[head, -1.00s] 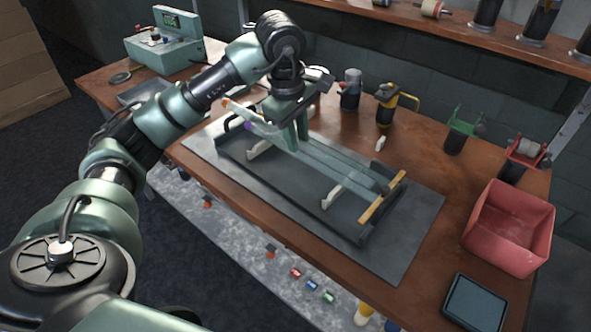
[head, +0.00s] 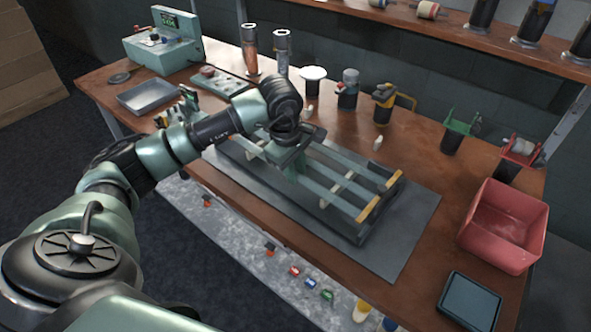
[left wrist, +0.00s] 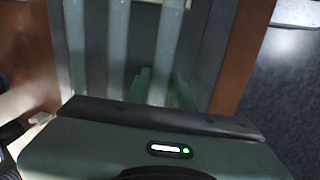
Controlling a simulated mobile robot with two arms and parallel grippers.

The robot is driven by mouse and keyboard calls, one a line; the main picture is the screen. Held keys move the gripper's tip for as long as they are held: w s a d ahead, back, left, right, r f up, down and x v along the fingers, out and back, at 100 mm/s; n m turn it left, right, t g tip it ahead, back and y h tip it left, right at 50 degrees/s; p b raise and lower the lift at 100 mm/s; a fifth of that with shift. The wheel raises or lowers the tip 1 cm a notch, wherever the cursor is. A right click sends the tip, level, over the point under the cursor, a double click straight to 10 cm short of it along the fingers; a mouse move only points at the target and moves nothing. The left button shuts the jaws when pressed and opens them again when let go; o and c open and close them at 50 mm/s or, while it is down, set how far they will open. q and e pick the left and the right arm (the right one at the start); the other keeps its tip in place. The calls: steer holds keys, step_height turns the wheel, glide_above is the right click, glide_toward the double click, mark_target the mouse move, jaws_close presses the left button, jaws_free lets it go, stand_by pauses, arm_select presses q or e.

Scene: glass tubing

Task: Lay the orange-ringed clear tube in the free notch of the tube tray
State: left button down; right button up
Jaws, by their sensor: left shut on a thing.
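The dark tube tray (head: 356,232) lies on a grey mat, with pale notched supports and a yellow strip at its right end. Clear greenish tubes (head: 352,167) lie lengthwise in its back part. My left gripper (head: 287,164) is low over the tray's left half, shut on a clear tube (head: 326,193) that runs along the tray's front part, nearly level with the others. In the left wrist view the fingers (left wrist: 160,88) straddle this tube (left wrist: 167,40).
A red bin (head: 505,228) and a dark square pad (head: 470,300) are at the right. Bottles, a white-topped stand (head: 313,78) and green and red holders line the back. A metal tray (head: 146,97) is at the left. Bare mat lies in front of the tube tray.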

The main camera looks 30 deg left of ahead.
arm_select(q)
steer(key=shift+f, duration=0.2)
steer(key=c, duration=1.2)
jaws_free()
steer(key=shift+r, duration=0.1)
steer(key=shift+c, duration=0.2)
step_height(320, 180, up, 12)
steer(key=s+b, duration=0.1)
steer(key=s, duration=0.1)
steer(key=shift+a, duration=0.15)
steer(key=shift+s, duration=0.1)
